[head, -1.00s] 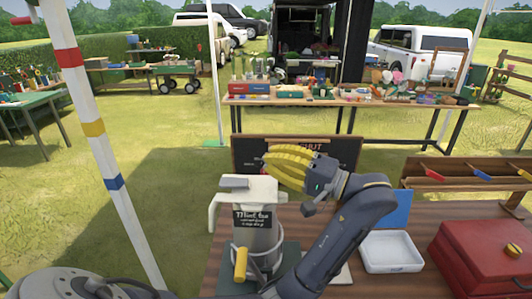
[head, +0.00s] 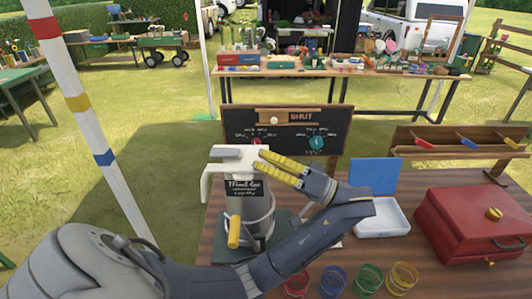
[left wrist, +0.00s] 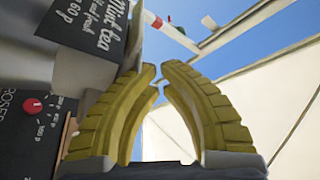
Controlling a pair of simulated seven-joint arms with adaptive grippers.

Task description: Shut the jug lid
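The jug (head: 246,212) is a tall grey container with a white top and spout, a dark "Mint tea" label and a yellow handle (head: 234,230). It stands upright on the table. A flat pale grey piece (head: 226,153) lies across its white top (head: 250,160); I cannot tell how far the lid is closed. My left gripper (head: 262,161) has yellow ribbed fingers at the right side of the jug's top. In the left wrist view its fingertips (left wrist: 158,76) nearly meet with nothing held, and the jug's label (left wrist: 95,30) is close by. My right gripper is not in view.
A dark board (head: 330,118) marked "SHUT" with dials stands behind the jug. Right of it are a white tray (head: 382,225), a blue panel (head: 374,175) and a red box (head: 470,235). Several coloured cups (head: 334,281) line the front. A striped pole (head: 92,130) stands left.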

